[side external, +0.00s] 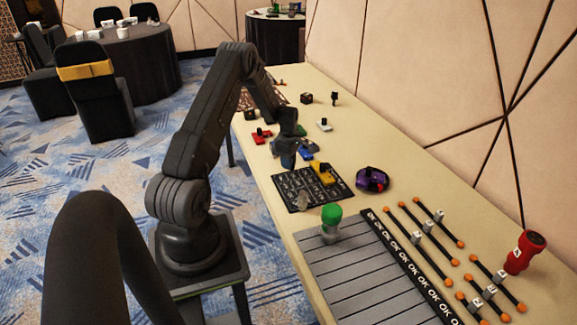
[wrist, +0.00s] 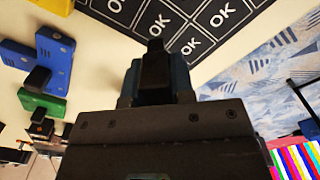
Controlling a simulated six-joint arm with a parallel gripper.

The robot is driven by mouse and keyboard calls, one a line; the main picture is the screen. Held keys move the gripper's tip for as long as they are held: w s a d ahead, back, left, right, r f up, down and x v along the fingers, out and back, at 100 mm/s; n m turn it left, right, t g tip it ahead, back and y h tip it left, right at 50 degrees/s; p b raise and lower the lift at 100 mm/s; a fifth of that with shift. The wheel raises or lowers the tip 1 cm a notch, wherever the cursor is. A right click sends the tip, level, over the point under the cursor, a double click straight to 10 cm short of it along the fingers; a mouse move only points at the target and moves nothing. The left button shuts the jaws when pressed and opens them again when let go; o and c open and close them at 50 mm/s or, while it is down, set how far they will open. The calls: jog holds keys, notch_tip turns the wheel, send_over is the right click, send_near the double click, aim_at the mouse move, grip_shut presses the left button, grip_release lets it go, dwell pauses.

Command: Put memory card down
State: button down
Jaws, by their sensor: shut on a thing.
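My gripper (side external: 287,152) hangs over the table beside the far left edge of the black mat marked with OK squares (side external: 338,191). It is shut on a dark blue memory card, which shows partly around the dark fingers in the wrist view (wrist: 129,84). Most of the card is hidden by the gripper. The card seems to be above the table; the exact gap cannot be told. In the wrist view the OK mat (wrist: 205,28) lies beyond the fingertips, at the top.
Close by are a blue piece (side external: 307,150), a yellow piece (side external: 321,174) on the mat, a red piece (side external: 261,138) and a green piece (wrist: 45,103). A purple round object (side external: 372,180) and a green-topped jar (side external: 331,216) stand nearer. The mat's middle looks mostly clear.

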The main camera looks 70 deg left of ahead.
jog(key=shift+f, duration=0.95)
jog(key=shift+f, duration=0.2)
jog(key=c, duration=1)
grip_release()
